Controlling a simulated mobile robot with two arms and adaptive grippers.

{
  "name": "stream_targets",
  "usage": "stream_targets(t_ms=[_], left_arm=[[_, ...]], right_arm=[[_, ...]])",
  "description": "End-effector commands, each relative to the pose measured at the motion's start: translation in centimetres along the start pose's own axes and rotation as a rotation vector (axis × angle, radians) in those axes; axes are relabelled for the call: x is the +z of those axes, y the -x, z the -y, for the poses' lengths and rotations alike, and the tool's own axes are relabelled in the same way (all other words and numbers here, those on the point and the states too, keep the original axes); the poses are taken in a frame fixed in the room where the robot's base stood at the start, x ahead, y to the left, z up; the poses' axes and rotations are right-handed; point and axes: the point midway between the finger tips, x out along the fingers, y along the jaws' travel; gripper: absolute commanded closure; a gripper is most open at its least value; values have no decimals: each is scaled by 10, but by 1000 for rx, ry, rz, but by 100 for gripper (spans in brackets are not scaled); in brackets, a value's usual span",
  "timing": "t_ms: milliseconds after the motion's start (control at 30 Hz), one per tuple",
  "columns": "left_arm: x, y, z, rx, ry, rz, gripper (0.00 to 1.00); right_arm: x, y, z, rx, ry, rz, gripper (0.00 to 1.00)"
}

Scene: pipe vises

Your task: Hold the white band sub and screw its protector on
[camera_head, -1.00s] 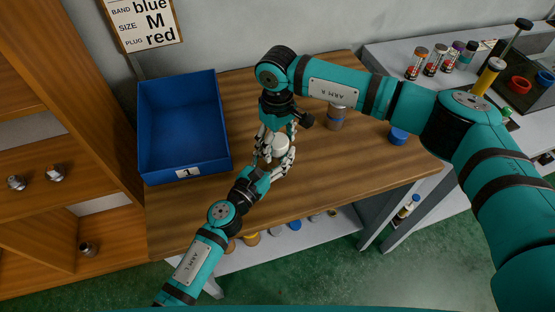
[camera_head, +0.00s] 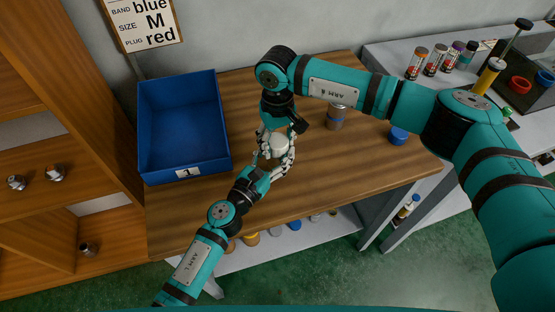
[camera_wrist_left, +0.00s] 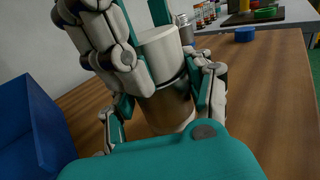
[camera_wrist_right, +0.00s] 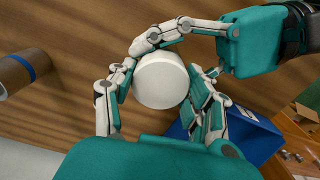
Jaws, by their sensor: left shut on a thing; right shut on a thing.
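The sub (camera_wrist_left: 168,108) is a brown upright cylinder in the left wrist view, with a dark ring near its top. My left gripper (camera_wrist_left: 162,112) is shut around its body, above the table. The white protector (camera_wrist_right: 160,80) sits on the sub's upper end, in line with it; it also shows in the head view (camera_head: 280,146). My right gripper (camera_wrist_right: 160,98) comes from above and is shut around the protector. The fingers of both grippers crowd together there.
A blue bin (camera_head: 183,130) marked 1 stands left of the grippers. Another brown sub (camera_wrist_right: 18,70) with a blue band and a blue cap (camera_head: 398,135) stand on the wooden table (camera_head: 340,185). Bottles (camera_head: 434,60) stand on the right bench. The table's front right is clear.

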Motion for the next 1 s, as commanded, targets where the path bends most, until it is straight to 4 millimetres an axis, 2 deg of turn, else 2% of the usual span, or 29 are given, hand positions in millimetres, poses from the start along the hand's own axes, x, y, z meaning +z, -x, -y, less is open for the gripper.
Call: stream_targets(t_ms=[33, 200, 500, 800, 1000], left_arm=[[0, 0, 0, 1, 2, -1, 100], [0, 0, 0, 0, 2, -1, 100], [0, 0, 0, 0, 1, -1, 100], [0, 0, 0, 0, 1, -1, 100], [0, 0, 0, 0, 1, -1, 100]], right_arm=[[0, 0, -1, 2, -1, 0, 46], [0, 0, -1, 1, 1, 0, 26], [0, 3, 0, 1, 2, -1, 26], [-1, 38, 0, 0, 2, -3, 26], [0, 45, 0, 1, 1, 0, 26]])
